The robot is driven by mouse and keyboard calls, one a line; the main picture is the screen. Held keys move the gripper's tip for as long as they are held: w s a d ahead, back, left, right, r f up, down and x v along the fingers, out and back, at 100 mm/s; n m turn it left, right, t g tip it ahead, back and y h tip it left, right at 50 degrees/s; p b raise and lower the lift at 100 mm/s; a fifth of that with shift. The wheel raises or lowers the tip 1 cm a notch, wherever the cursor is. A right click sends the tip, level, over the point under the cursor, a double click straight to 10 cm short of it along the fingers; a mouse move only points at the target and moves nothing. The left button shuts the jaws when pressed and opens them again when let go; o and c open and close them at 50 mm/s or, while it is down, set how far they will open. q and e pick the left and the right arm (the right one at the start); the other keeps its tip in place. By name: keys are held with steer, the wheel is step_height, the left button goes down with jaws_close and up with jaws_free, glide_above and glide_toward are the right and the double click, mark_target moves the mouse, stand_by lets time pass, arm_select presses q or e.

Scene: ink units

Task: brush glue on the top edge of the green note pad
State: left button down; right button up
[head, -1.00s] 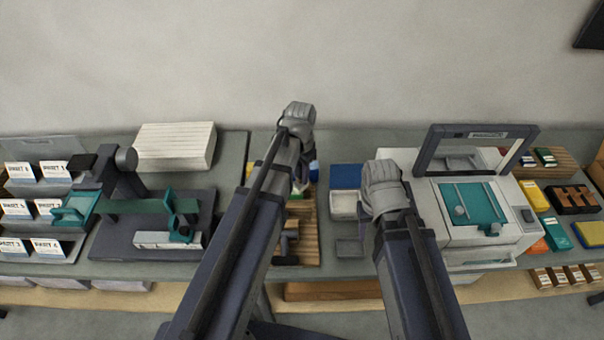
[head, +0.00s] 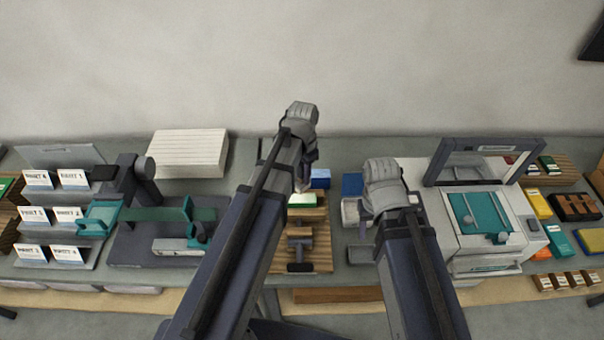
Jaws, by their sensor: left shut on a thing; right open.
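The green note pad (head: 302,201) shows as a small pale-topped green block at the wooden press (head: 318,255), just right of my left arm. My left gripper (head: 307,179) is above and behind the pad, partly hidden by its own wrist. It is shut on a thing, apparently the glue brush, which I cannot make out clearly. I cannot tell whether it touches the pad. My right gripper (head: 397,217) is open, mostly hidden under its wrist, left of the grey-and-white machine.
A blue block (head: 320,178) sits behind the pad. The grey-and-white machine (head: 455,235) with a teal plate stands right. A dark device with a teal arm (head: 165,215), a card rack (head: 85,238) and a white stack (head: 190,152) are left. Coloured packs (head: 537,204) lie far right.

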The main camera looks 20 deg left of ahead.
arm_select(q)
steer(key=r+p, duration=0.2)
steer(key=r, duration=0.1)
steer(key=shift+d, duration=0.2)
steer(key=shift+a, duration=0.1)
stand_by(0.9)
